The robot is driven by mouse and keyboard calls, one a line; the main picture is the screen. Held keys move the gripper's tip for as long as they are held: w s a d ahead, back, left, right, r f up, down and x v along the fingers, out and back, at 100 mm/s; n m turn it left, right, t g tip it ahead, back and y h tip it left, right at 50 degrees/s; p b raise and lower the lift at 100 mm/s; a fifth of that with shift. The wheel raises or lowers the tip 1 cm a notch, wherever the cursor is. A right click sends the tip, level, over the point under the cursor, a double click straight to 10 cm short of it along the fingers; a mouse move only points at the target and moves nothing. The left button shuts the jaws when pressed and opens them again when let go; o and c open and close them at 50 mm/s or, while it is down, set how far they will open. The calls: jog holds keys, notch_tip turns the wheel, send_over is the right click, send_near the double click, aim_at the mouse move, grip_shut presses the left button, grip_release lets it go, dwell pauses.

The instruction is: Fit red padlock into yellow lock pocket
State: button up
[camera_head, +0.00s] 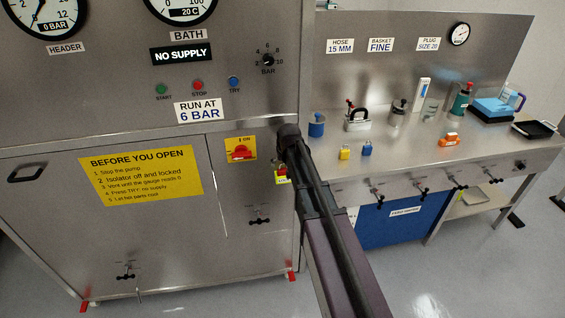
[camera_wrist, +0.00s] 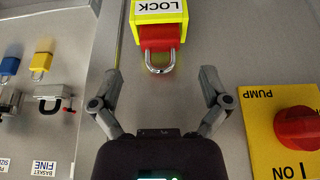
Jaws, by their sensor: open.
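The red padlock (camera_wrist: 160,39) sits at the mouth of the yellow lock pocket (camera_wrist: 160,8), which bears a LOCK label, in the upside-down wrist view. Its body is partly inside the pocket, and its silver shackle sticks out toward my gripper (camera_wrist: 160,75). My gripper is open, with one finger on each side of the shackle and neither touching it. How deep the padlock sits cannot be told. In the head view the yellow pocket (camera_head: 283,180) shows low on the panel beside my arm, which hides most of my gripper.
The red pump isolator knob (camera_wrist: 298,128) on its yellow plate stands close beside my gripper. A yellow padlock (camera_head: 345,153) and a blue padlock (camera_head: 367,149) stand on the steel bench (camera_head: 400,165), with several tools behind them. The floor in front is clear.

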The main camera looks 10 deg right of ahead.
jog(key=p+v, duration=0.6)
jog(key=v, duration=0.1)
dwell(0.3)
jog(key=shift+s, duration=0.1)
dwell(0.6)
jog(key=s+f+g, duration=0.1)
jog(key=s+g, duration=0.3)
jog(key=s, duration=2)
jog(key=shift+s+a+f+g, duration=0.15)
jog(key=shift+s+a+g, duration=0.05)
jog(key=shift+g, duration=0.1)
jog(key=shift+f, duration=0.1)
notch_tip(320, 180, down, 4)
jog(key=b, duration=0.4)
jog(key=shift+f+b, duration=0.2)
jog(key=shift+b, duration=0.15)
